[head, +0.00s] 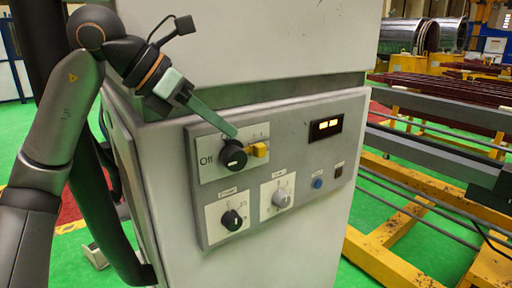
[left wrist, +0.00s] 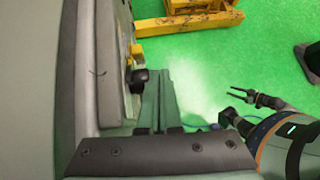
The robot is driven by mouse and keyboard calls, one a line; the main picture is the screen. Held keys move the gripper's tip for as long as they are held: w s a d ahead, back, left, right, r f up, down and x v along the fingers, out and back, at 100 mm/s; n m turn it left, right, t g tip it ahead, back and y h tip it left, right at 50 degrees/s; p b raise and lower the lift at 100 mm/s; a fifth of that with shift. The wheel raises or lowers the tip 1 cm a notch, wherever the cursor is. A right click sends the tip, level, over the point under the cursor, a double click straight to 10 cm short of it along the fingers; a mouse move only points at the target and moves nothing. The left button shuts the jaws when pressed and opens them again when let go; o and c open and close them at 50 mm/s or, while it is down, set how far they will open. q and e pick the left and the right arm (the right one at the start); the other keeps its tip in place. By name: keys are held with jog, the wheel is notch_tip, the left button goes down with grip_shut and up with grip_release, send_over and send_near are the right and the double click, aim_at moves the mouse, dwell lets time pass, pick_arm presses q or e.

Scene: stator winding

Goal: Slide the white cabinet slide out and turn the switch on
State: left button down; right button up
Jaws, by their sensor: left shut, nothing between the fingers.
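The white-grey cabinet (head: 285,235) carries a grey control panel (head: 300,165). On a white plate marked "Off" is a black rotary switch (head: 233,153) with a yellow tab (head: 258,150) at its right. My left gripper (head: 235,135) is shut and empty, its fingertips just above the black switch; contact cannot be told. In the left wrist view its fingers (left wrist: 160,105) lie together beside a black knob (left wrist: 139,78) on the panel side. I cannot make out a separate slide.
Below are a black knob (head: 232,219) and a grey knob (head: 281,198). A blue button (head: 317,183) and a lit display (head: 328,126) are to the right. Yellow racks (head: 395,220) stand right of the cabinet. Green floor (left wrist: 200,65) is open beside the panel.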

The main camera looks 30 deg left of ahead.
pick_arm(q)
jog(key=a, duration=0.1)
jog(key=a+y, duration=0.1)
jog(key=a+r+n, duration=0.1)
jog(key=shift+s+r+t, duration=0.1)
jog(key=shift+s+t, duration=0.25)
jog(key=shift+t, duration=0.05)
pick_arm(e)
jog(key=shift+w+f, duration=0.1)
jog(key=shift+w, duration=0.3)
pick_arm(q)
jog(key=b, duration=0.2)
send_near(256, 153)
jog(key=x, duration=0.5)
jog(key=shift+r, duration=0.1)
jog(key=shift+w+d+f, duration=0.2)
jog(key=shift+w+f, duration=0.1)
pick_arm(e)
jog(key=shift+w+a+f, duration=0.2)
jog(key=shift+w+f, duration=0.05)
jog(key=shift+w, duration=0.1)
pick_arm(q)
jog(key=shift+p, duration=0.3)
